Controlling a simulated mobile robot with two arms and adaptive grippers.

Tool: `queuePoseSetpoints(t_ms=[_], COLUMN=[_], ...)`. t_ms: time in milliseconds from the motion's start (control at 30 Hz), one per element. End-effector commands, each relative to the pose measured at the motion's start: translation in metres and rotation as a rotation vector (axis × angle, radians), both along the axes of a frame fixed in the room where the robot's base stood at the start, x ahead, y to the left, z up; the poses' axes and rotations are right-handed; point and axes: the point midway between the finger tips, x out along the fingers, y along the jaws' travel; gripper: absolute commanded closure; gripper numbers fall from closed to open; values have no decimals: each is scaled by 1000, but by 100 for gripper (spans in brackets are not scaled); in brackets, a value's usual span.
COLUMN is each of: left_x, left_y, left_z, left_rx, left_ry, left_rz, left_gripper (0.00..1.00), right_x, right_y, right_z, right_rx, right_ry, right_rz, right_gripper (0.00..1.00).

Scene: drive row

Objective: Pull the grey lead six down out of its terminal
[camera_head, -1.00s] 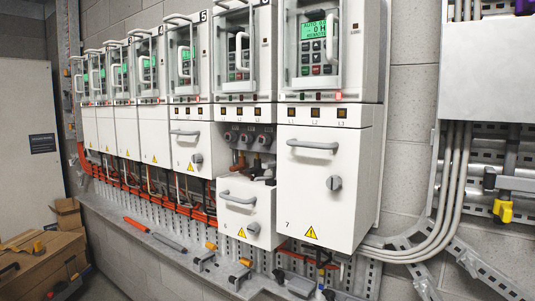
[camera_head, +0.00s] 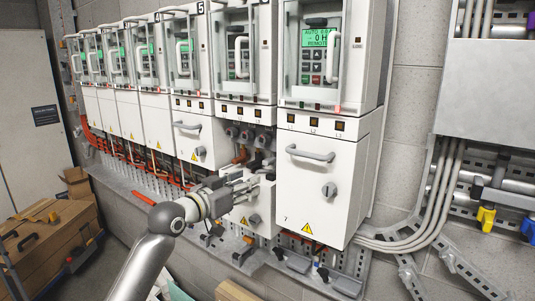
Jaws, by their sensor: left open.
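Drive six's lower door (camera_head: 263,222) is dropped open below its body, baring a row of dark round terminals (camera_head: 247,136). A brown lead (camera_head: 240,154) and a black lead beside it hang under the terminals. The grey lead is small and partly hidden at the right of this group; I cannot make out its end clearly. My left gripper (camera_head: 248,182) is open and reaches from the left in front of the dropped door, below the terminals. It looks apart from the leads. My right gripper is not in view.
Drive seven (camera_head: 322,185) stands closed just right of the opening and juts out. A grey ledge (camera_head: 135,185) with several tools and clamps runs below the drives. Cardboard boxes (camera_head: 50,232) stand at the lower left. Cables and trunking cover the right wall.

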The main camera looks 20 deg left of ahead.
Motion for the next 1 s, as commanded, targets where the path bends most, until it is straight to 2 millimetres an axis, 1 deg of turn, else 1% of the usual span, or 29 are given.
queuePoseSetpoints(t_ms=[33,100,200,367,500,700,800,1000], left_x=[2,4,9,28,51,80,90,103], left_y=[2,5,4,-3,-11,-22,-25,-30], left_z=[13,24,28,31,31,30,29,27], left_rx=[-7,-14,-21,-23,-23,-21,-21,-20], left_ry=[-23,-39,-46,-45,-45,-44,-46,-46], left_rz=[-1,-1,-2,-2,-2,0,-1,0], left_gripper=[59,59,59,59,59,59,59,59], right_x=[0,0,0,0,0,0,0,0], right_y=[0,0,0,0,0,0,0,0], right_z=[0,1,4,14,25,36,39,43], right_rx=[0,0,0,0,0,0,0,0], right_ry=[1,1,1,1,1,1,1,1], right_rz=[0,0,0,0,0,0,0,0], right_gripper=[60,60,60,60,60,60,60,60])
